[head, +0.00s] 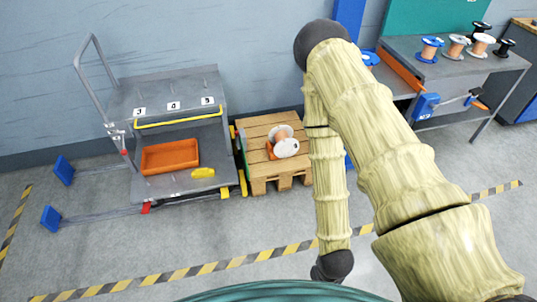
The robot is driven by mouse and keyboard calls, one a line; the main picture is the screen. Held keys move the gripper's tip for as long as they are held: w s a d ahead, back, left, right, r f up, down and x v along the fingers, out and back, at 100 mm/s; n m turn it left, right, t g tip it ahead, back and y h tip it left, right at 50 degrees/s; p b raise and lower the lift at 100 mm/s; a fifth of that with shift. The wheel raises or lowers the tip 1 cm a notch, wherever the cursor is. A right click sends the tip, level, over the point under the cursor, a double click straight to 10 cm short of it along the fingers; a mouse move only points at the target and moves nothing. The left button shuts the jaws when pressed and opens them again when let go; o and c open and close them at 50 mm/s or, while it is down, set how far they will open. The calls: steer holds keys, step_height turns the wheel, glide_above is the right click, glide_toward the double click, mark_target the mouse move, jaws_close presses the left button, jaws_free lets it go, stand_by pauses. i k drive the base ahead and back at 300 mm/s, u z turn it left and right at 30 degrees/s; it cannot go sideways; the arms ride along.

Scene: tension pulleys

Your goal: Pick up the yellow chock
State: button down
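A small yellow chock (203,172) lies on the grey lower deck of the cart (150,187), to the right of an orange tray (170,157) and near the front edge. Nothing touches it from above. My arm folds down on the right side of the view and ends in a dark wrist part near the bottom centre, well to the right of the chock. The fingers of my gripper do not show; the teal shape at the bottom edge may hide them.
The cart has a handle (92,75), a yellow bar (178,122) and a numbered upper shelf. A wooden pallet (258,167) with a spool (285,142) stands right of it. A workbench (430,67) with several spools is at right. Striped tape crosses the open floor in front.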

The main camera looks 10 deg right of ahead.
mark_target(206, 172)
steer(key=u, duration=0.3)
steer(key=i, duration=0.9)
steer(key=z, duration=0.35)
